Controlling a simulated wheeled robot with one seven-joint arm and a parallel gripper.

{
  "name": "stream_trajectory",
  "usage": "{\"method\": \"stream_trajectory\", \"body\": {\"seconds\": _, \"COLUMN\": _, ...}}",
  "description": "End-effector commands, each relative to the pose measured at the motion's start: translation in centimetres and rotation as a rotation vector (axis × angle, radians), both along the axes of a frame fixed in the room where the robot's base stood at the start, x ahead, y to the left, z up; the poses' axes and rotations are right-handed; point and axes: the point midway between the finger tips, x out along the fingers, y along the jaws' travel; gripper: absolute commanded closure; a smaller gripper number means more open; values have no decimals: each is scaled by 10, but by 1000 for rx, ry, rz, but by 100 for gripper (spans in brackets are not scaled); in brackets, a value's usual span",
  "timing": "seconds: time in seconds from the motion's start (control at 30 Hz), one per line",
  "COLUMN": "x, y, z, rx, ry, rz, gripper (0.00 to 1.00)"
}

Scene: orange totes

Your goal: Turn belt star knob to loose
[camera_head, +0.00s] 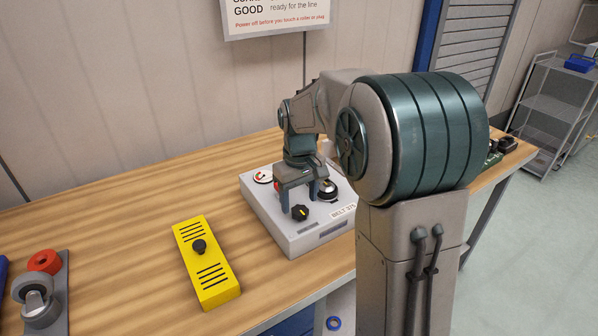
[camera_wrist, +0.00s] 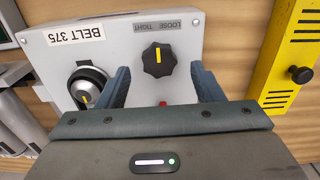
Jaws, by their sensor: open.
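The black star knob (camera_wrist: 159,61) has a yellow mark and sits on the grey control box (camera_wrist: 190,48) labelled BELT 375. Its LOOSE and TIGHT plate (camera_wrist: 160,26) is just above it in the wrist view. The yellow mark points up there, toward the plate, roughly between the two words. The star knob also shows in the head view (camera_head: 300,212), just below my gripper (camera_head: 299,193). My gripper is open and points down at the box; in the wrist view its fingers (camera_wrist: 160,78) are on either side of the knob, with a gap to each.
A silver and black rotary dial (camera_wrist: 88,87) stands close beside one finger. A red part (camera_wrist: 163,103) shows between the fingers. A round gauge (camera_head: 262,177) is on the box's far left. A yellow box (camera_head: 207,262) with a black knob lies left on the wooden table (camera_head: 120,230).

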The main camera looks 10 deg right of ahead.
Motion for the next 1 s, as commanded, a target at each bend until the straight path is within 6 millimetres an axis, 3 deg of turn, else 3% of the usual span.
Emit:
{"method": "stream_trajectory", "body": {"seconds": 0.3, "x": 1, "y": 0, "z": 74, "rx": 0, "ry": -5, "rz": 1, "gripper": 39}}
{"method": "stream_trajectory", "body": {"seconds": 0.5, "x": 0, "y": 0, "z": 102, "rx": 0, "ry": -2, "rz": 1, "gripper": 39}}
{"method": "stream_trajectory", "body": {"seconds": 1.0, "x": -2, "y": 1, "z": 111, "rx": 0, "ry": -2, "rz": -2, "gripper": 39}}
